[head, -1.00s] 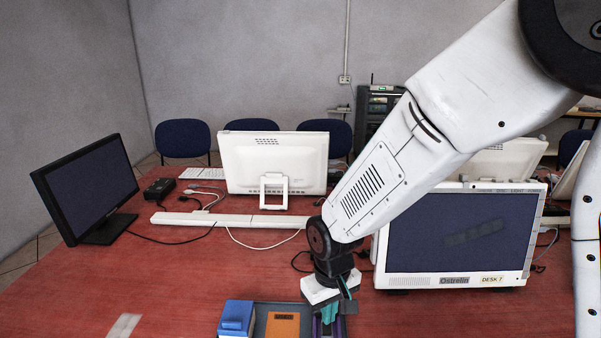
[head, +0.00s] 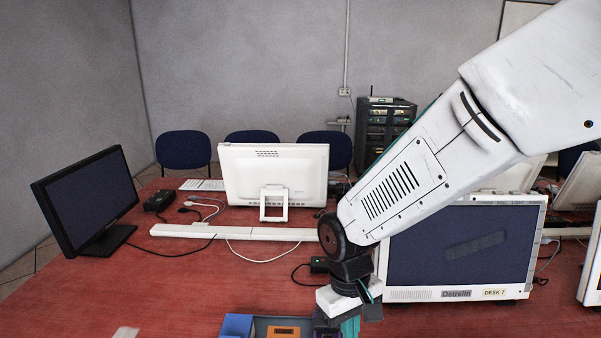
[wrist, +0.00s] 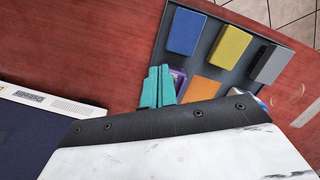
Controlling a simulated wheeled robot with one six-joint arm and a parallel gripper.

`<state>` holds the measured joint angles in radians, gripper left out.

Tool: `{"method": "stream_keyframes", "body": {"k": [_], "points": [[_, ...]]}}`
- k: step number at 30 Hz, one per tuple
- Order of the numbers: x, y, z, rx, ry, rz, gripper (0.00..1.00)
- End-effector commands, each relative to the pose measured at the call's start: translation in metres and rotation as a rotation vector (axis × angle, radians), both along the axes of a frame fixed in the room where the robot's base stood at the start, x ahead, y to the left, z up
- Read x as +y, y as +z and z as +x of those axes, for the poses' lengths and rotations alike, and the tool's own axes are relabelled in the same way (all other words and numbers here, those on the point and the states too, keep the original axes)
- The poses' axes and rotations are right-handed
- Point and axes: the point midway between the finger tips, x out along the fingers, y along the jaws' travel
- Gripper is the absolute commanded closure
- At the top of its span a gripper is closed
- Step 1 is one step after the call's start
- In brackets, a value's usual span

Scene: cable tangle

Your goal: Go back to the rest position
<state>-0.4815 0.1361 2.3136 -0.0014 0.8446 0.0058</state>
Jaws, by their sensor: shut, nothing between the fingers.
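My gripper (head: 350,326) hangs at the bottom of the head view, at the end of my white arm, over the right part of a grey tray. In the wrist view its teal fingers (wrist: 158,86) are together with nothing between them. They are beside a purple item (wrist: 178,78) in the tray, partly hidden by the fingers. From these views I cannot tell how high the fingers are above the tray.
The grey tray (wrist: 212,50) holds blue (wrist: 186,31), yellow (wrist: 229,46), orange (wrist: 201,90) and grey (wrist: 270,64) blocks. A monitor labelled Desk 7 (head: 462,245) stands close right of my gripper. A white power strip (head: 230,232), cables and a black monitor (head: 90,205) are left.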

Motion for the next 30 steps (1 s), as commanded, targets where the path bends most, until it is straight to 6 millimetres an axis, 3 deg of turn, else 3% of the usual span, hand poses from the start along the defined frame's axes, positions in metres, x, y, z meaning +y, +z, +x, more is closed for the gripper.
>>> {"method": "stream_keyframes", "body": {"k": [9, 18, 24, 30], "points": [[-0.083, 0.085, -0.059, -0.002, -0.155, 0.001, 1.00], [-0.148, 0.140, -0.125, -0.111, -0.345, 0.034, 1.00], [-0.168, 0.159, -0.145, -0.222, -0.438, 0.057, 1.00], [-0.174, 0.167, -0.148, -0.266, -0.474, 0.063, 1.00]]}}
